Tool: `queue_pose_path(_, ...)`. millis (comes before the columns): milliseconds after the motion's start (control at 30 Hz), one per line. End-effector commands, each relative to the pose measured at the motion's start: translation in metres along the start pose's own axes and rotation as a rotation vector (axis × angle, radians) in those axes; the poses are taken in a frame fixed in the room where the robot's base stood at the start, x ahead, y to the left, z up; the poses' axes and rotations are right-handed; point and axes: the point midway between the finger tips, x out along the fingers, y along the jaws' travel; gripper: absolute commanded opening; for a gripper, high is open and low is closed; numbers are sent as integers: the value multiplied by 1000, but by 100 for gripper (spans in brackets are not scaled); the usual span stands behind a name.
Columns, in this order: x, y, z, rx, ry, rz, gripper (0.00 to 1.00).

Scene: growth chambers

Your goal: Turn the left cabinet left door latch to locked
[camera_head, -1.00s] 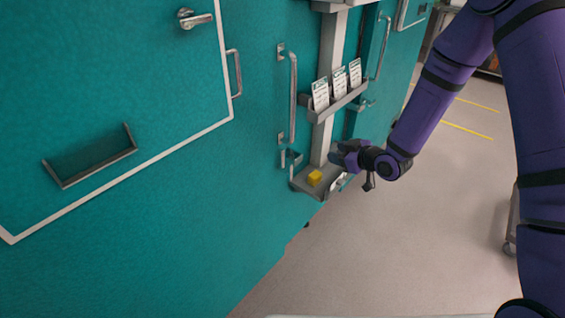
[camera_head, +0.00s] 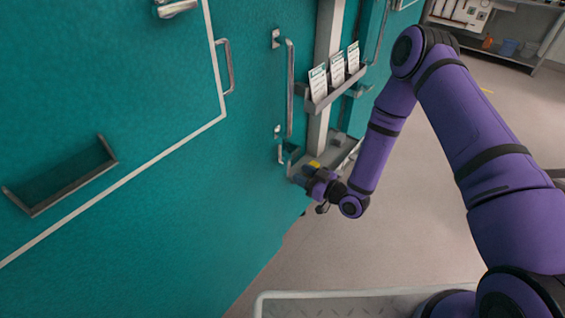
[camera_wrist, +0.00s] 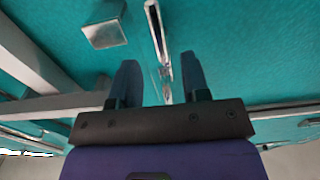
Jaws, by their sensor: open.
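The teal cabinet door (camera_head: 235,160) fills the left and middle of the head view. A small metal latch (camera_head: 279,150) sits on it, below the long vertical handle (camera_head: 290,90). My gripper (camera_head: 303,175) is just below and to the right of the latch, close to the door. In the wrist view my gripper (camera_wrist: 158,75) is open, with its two dark fingers apart. A slim metal bar (camera_wrist: 156,30) lies ahead, in line with the gap between the fingers; I cannot tell whether it touches either finger. Whether this bar is the latch lever is unclear.
A card holder (camera_head: 335,90) with white cards and a low shelf with a yellow block (camera_head: 314,164) are right of the latch. A square metal block (camera_wrist: 105,33) juts out left of the fingers. The floor (camera_head: 410,220) at right is open.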

Motion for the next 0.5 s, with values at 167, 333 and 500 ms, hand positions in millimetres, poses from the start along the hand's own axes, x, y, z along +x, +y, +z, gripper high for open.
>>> queue_pose_path(167,34,-1,-1,-2,2,-1,43)
queue_pose_path(333,60,-1,0,-1,1,-1,43)
queue_pose_path(500,77,0,0,-1,0,0,43)
